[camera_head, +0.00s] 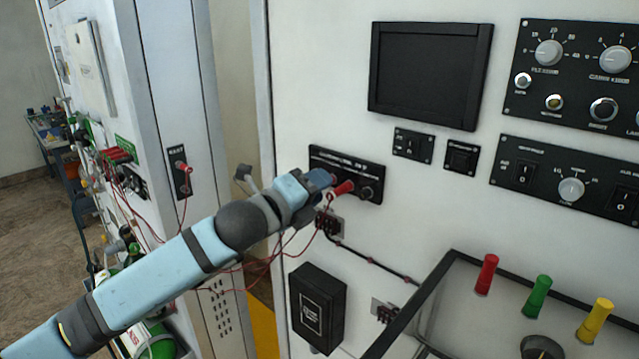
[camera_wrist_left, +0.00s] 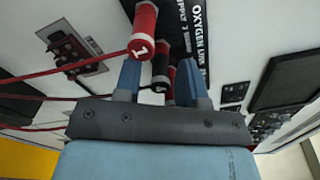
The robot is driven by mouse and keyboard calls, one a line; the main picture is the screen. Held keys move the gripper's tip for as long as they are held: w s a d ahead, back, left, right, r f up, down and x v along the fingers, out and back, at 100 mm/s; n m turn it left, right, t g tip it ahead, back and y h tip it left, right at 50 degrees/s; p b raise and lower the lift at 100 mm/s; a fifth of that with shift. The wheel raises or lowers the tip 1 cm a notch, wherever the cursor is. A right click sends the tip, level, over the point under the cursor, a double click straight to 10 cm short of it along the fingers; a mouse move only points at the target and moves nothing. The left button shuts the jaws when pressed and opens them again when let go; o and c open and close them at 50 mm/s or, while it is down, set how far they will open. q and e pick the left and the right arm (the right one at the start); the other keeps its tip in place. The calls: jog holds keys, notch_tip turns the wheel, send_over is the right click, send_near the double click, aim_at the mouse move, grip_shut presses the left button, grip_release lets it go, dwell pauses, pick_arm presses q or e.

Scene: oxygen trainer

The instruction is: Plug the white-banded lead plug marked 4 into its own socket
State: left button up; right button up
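My left gripper (camera_head: 318,184) is at the black oxygen link panel (camera_head: 345,162) on the white wall. In the left wrist view the two blue fingers (camera_wrist_left: 159,82) stand apart. A black plug (camera_wrist_left: 160,68) with a pale mark at its near end shows between them, with clear gaps on both sides, and part of a red plug shows behind it. A red plug marked 1 (camera_wrist_left: 144,32) is beside the left finger; a red plug also shows in the head view (camera_head: 343,187). I cannot read a 4 on any plug. My right gripper is out of view.
Thin red leads (camera_head: 283,250) hang below my left forearm. A dark box (camera_head: 317,308) is on the wall below the panel. A framed surface at lower right carries red (camera_head: 486,274), green (camera_head: 537,296) and yellow (camera_head: 595,320) pegs. A screen (camera_head: 430,72) is above.

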pick_arm(q)
grip_shut()
jog(key=shift+s+a, duration=0.1)
jog(key=shift+a, duration=0.05)
jog(key=shift+p+v, duration=0.65)
jog(key=shift+v, duration=1.7)
